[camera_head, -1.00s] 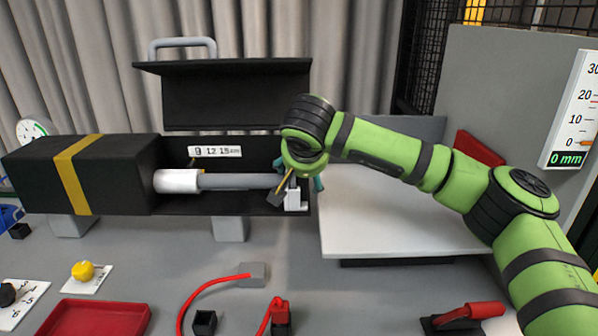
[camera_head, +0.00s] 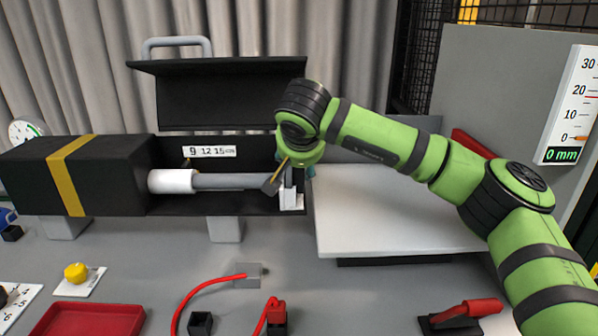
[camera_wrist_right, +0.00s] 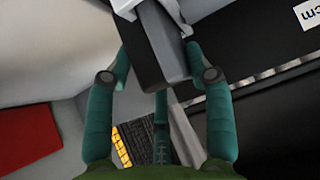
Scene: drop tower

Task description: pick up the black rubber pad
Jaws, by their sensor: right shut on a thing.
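The black rubber pad (camera_wrist_right: 160,67) shows in the right wrist view as a dark block between the fingers of my right gripper (camera_wrist_right: 158,55). The gripper is shut on it. In the head view my right gripper (camera_head: 298,172) is at the right end of the open black case, largely hidden by its own wrist. A dark, tilted piece (camera_head: 270,186) beside it there looks like the pad. A pale bracket (camera_head: 291,198) is close below the gripper. My left gripper is not in view.
The black case (camera_head: 240,207) with its raised lid holds a grey rod (camera_head: 228,181). A white plate (camera_head: 390,225) lies to the right. In front are a red tray (camera_head: 95,318), a yellow knob (camera_head: 76,272), red cables and a red-handled lever (camera_head: 465,310).

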